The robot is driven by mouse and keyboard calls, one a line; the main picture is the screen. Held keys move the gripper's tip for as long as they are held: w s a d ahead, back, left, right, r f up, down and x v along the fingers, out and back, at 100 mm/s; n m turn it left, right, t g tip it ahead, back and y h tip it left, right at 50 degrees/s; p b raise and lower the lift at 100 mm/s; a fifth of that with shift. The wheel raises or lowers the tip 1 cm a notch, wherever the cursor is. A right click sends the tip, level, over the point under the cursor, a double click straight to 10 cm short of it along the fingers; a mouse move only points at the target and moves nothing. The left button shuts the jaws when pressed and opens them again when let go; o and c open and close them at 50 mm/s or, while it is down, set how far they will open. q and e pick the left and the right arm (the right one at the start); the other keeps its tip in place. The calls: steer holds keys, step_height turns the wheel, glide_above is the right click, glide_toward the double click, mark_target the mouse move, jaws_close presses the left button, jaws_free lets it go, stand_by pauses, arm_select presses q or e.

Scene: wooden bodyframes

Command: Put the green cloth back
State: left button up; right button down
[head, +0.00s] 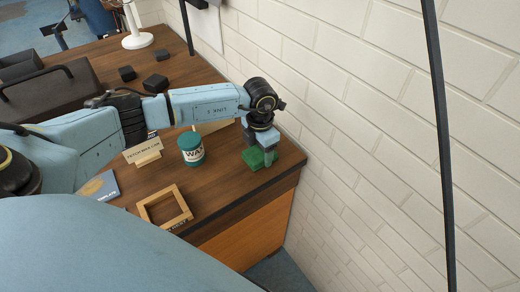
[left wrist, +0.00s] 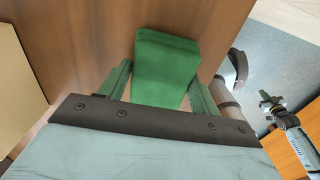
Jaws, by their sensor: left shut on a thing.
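The green cloth (head: 253,158) is a small folded block at the far right corner of the wooden desk, close to the white brick wall. My left gripper (head: 266,160) points down over that corner and is shut on the cloth. In the left wrist view the cloth (left wrist: 165,68) sits between the two green fingers (left wrist: 160,85), with the brown desk top behind it. I cannot tell whether the cloth touches the desk.
Black blocks (head: 155,83) and a dark case (head: 50,95) are farther back. The brick wall (head: 350,120) bounds the right.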

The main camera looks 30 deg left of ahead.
mark_target(260, 151)
arm_select(q)
steer(key=o, duration=1)
steer(key=shift+c, duration=0.2)
step_height(260, 151, up, 12)
steer(key=shift+r, duration=0.1)
